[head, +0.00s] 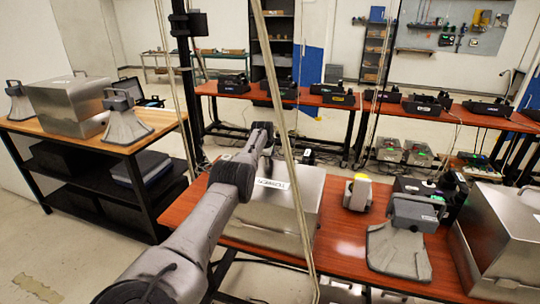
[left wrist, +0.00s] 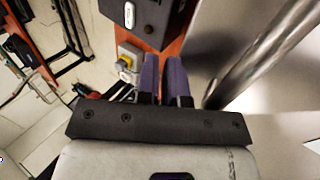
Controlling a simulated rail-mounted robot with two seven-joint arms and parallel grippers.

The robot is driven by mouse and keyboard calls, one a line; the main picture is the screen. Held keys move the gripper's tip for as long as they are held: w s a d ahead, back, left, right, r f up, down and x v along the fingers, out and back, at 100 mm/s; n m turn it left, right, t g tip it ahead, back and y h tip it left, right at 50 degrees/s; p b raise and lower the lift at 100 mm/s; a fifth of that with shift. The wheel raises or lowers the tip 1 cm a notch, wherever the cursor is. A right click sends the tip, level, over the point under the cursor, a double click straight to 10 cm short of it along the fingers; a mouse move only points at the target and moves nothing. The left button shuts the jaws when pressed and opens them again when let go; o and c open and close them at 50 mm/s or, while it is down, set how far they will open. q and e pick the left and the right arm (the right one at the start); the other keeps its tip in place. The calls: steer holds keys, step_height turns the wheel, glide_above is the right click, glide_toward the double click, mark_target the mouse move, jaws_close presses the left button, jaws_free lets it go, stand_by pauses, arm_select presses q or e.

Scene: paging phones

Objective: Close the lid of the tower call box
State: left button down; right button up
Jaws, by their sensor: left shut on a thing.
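The tower call box (head: 262,222) is a silver metal box on the red-brown table, with a white label at its upper front. Its lid (head: 305,181) looks down or nearly down; any remaining gap cannot be told. My left gripper (head: 266,158) is at the far left upper edge of the box, partly hidden by my own arm. In the left wrist view, its two purple-grey fingers (left wrist: 165,78) are close together beside a shiny metal surface (left wrist: 250,95). My right gripper is not in view.
Right of the box stand a grey unit with a yellow top (head: 357,192), a grey handled device (head: 402,240) and another metal box (head: 500,235). A thin pole or cable crosses in front of the tower box. Bare tabletop (head: 335,240) lies between.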

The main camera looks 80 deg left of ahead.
arm_select(q)
steer(key=shift+d+f, duration=0.15)
steer(key=shift+f, duration=0.7)
step_height(320, 180, up, 6)
steer(key=p, duration=0.5)
steer(key=shift+f, duration=0.1)
step_height(320, 180, up, 10)
steer(key=p, duration=0.2)
steer(key=shift+f, duration=0.2)
